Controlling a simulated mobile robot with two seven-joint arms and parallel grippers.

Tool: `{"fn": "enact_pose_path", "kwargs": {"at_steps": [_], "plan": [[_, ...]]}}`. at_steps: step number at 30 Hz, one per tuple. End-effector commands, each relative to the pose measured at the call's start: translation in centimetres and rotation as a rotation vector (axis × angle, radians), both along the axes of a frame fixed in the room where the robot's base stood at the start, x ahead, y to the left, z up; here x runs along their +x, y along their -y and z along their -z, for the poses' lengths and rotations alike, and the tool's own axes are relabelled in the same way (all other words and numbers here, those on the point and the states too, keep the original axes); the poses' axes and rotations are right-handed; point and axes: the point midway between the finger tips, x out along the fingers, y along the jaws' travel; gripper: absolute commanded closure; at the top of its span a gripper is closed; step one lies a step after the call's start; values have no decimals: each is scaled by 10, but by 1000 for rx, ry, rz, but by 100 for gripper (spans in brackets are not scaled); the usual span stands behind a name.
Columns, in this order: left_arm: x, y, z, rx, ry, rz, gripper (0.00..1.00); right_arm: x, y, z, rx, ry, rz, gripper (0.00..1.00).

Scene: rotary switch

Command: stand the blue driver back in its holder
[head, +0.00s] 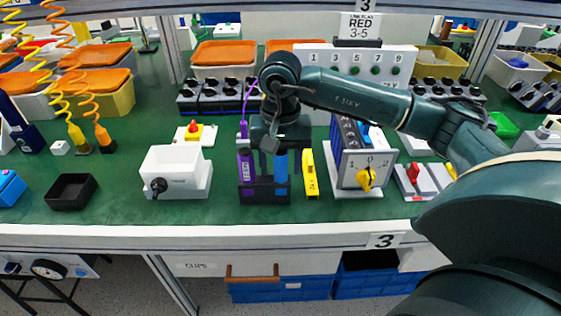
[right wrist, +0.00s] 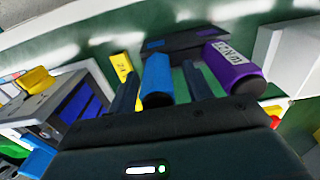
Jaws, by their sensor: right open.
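The blue driver (head: 281,170) stands upright at the right slot of the dark holder (head: 264,196), its lower end hidden by the holder's front. My right gripper (head: 273,148) is above the holder at the top of the blue driver. In the right wrist view the blue driver (right wrist: 157,82) lies between my two open fingers, with a gap visible on the right side. The holder also shows in the right wrist view (right wrist: 183,40). A purple driver (head: 246,170) stands in the holder's left slot. My left gripper is not in view.
A yellow tool (head: 310,175) stands just right of the holder. Further right is a rotary switch box with a yellow knob (head: 366,178). A white box with a black knob (head: 177,172) is to the left. The green bench front is clear.

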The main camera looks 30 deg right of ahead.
Motion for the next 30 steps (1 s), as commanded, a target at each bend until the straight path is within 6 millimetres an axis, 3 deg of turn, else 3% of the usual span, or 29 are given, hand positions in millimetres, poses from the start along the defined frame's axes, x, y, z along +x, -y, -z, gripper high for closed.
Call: {"fn": "enact_pose_path", "kwargs": {"at_steps": [7, 11, 24, 30], "plan": [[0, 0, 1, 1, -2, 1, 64, 0, 0, -2, 0, 0, 0, 50], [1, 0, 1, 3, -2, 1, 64, 1, 0, -15, 0, 4, 0, 50], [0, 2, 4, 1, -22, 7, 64, 1, 0, -107, 0, 4, 0, 50], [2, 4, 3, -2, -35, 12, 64, 0, 0, -129, -1, 2, 1, 50]]}}
